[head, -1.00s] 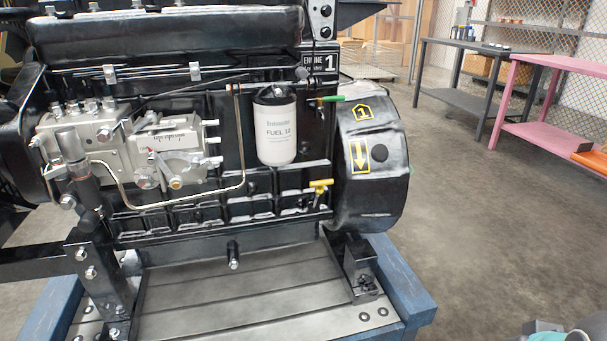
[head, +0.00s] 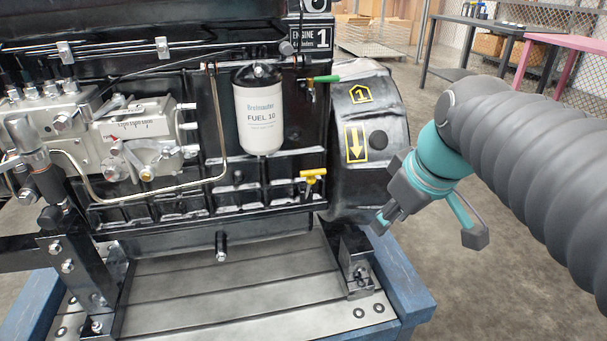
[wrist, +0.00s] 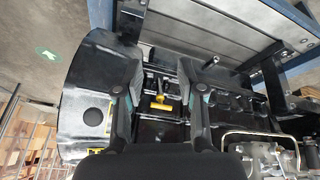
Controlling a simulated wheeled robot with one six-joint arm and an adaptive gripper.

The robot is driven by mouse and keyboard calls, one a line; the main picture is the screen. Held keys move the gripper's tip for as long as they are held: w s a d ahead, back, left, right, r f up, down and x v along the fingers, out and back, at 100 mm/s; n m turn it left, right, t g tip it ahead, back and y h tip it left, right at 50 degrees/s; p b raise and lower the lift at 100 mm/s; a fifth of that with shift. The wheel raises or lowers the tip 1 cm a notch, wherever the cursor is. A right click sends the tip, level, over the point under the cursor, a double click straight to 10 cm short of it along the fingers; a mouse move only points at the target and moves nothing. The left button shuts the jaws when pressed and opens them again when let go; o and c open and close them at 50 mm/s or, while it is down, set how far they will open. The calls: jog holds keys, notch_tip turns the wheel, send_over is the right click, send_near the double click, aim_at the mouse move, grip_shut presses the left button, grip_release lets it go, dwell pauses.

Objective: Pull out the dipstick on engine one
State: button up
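Engine one (head: 90,190) is a black diesel engine with an "ENGINE 1" plate (head: 311,42). A yellow T-shaped handle (head: 313,175), which looks like the dipstick's, sits low on its side, left of the flywheel housing (head: 368,190). The handle also shows in the wrist view (wrist: 161,103), between my fingers in the picture and beyond them. My gripper (head: 383,222) is right of and lower than the handle in the head view, apart from it. In the wrist view my gripper (wrist: 172,70) is open with nothing between its fingers.
A green-handled part (head: 322,79) is above the yellow handle, beside a white fuel filter (head: 260,115). A metal pipe (head: 221,140) runs left of the filter. A black bracket (head: 354,262) stands on the blue stand (head: 405,285) below.

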jog(key=w+a+r+n+g+y, duration=0.1)
jog(key=w+a+r+n, duration=0.1)
jog(key=w+n, duration=0.2)
jog(key=w+a+r+n+y, duration=0.1)
jog(key=w+a+r+n, duration=0.15)
jog(key=w, duration=0.25)
jog(key=n+g+y+b, duration=0.1)
jog(key=n+y+b, duration=0.1)
jog(key=n, duration=0.6)
send_near(308, 172)
jog(key=x, duration=1)
jog(key=shift+w+a+f+b, duration=0.1)
jog(key=shift+a+f+b, duration=0.05)
jog(key=shift+f+b, duration=0.2)
grip_shut()
